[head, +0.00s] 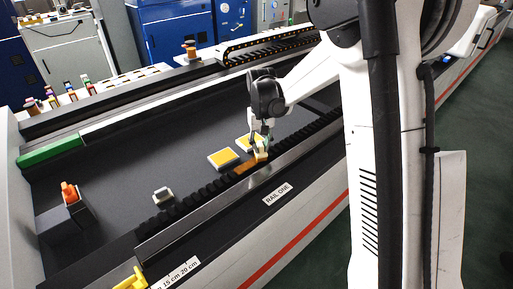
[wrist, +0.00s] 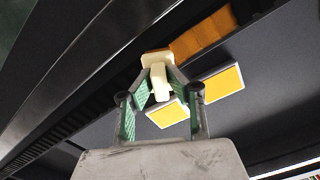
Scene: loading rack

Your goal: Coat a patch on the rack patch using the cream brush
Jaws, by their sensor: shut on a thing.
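My gripper (head: 259,143) is shut on the cream brush (head: 261,156), low near the rack's front rail. In the wrist view my gripper (wrist: 160,92) pinches the brush's handle, and the brush's wide cream head (wrist: 155,58) points away from the fingers. An orange patch (head: 244,167) lies beside the brush head, along the front rail. It also shows in the wrist view (wrist: 205,36), right next to the head; I cannot tell whether they touch. Two yellow-topped plates, one nearer (head: 224,159) and one farther (head: 247,141), lie on the dark bed behind the patch.
An orange item (head: 69,191) stands on a dark block at far left. A green bar (head: 50,151) lies on the back edge. The black ribbed strip (head: 190,206) borders the front. The bed's middle is clear.

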